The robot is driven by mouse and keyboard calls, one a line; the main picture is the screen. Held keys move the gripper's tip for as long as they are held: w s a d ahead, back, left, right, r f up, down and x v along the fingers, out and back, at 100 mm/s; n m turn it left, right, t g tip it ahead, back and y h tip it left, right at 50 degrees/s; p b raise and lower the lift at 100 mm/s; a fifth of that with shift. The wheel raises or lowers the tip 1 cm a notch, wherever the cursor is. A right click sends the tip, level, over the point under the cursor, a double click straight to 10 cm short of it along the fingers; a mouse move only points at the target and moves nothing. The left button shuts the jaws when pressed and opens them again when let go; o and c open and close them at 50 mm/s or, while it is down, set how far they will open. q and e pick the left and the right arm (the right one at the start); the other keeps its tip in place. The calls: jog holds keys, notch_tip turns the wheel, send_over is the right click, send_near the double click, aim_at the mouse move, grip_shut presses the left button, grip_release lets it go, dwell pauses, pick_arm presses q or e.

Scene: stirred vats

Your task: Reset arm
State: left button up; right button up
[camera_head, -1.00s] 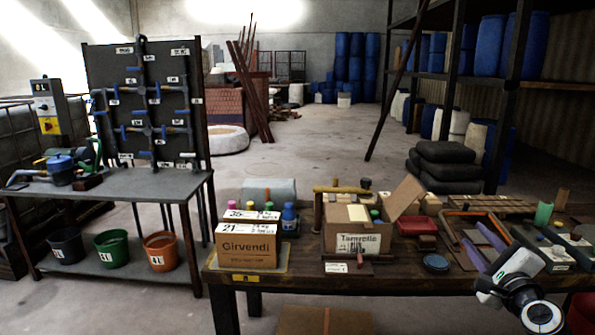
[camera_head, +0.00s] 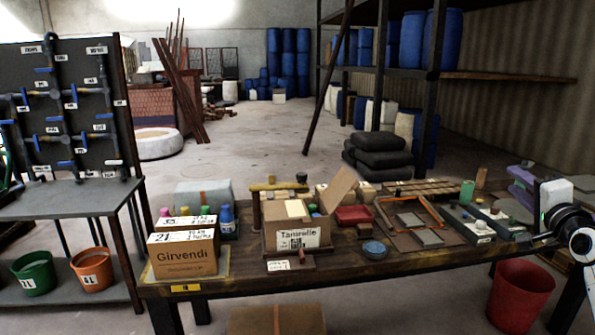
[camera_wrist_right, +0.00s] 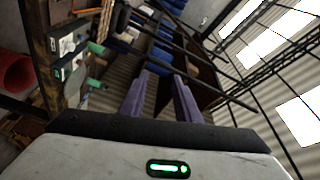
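My right gripper (camera_head: 514,184) is at the right of the head view, beside the right end of the workbench (camera_head: 350,272). Its two purple fingers point left in that view. In the right wrist view the fingers (camera_wrist_right: 160,98) stand apart with nothing between them, so it is open and empty. Its white body (camera_wrist_right: 160,155) fills the bottom of that view. My left gripper is not in view.
On the bench are a Girvendi carton (camera_head: 186,258), an open Tamrelle carton (camera_head: 298,237), a red tray (camera_head: 354,215) and a blue round container (camera_head: 374,249). A red bucket (camera_head: 520,290) stands below my right arm. Open floor lies behind the bench.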

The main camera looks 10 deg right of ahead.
jog(key=s+a+f+n+g+y, duration=0.1)
jog(key=a+f+n, duration=0.35)
jog(key=f, duration=0.45)
jog(key=s+a+f+n+g+y, duration=0.15)
jog(key=a+f+n, duration=0.3)
jog(key=f, duration=0.45)
jog(key=s+a+f+n+g+y, duration=0.15)
jog(key=s+a+f+n, duration=0.35)
jog(key=f, duration=0.5)
jog(key=s+a+f+n+g+y, duration=0.1)
jog(key=s+a+f+n+g, duration=0.1)
jog(key=s+a+f+n, duration=0.45)
jog(key=s+a+f+n+g+y, duration=0.1)
jog(key=s+a+f+n+g, duration=0.1)
jog(key=s+a+f, duration=0.6)
jog(key=s+a+f+n+g+y, duration=0.1)
jog(key=s+a+f+n+g, duration=0.15)
jog(key=s+a+f, duration=0.5)
jog(key=s+a+r+m+t+y, duration=0.1)
jog(key=a+m, duration=0.3)
jog(key=a, duration=0.6)
jog(key=shift+s+r+m, duration=0.25)
jog(key=shift+r+m, duration=0.05)
jog(key=shift+m, duration=0.1)
jog(key=shift+t, duration=0.25)
jog(key=shift+o, duration=0.2)
jog(key=shift+w+a, duration=0.1)
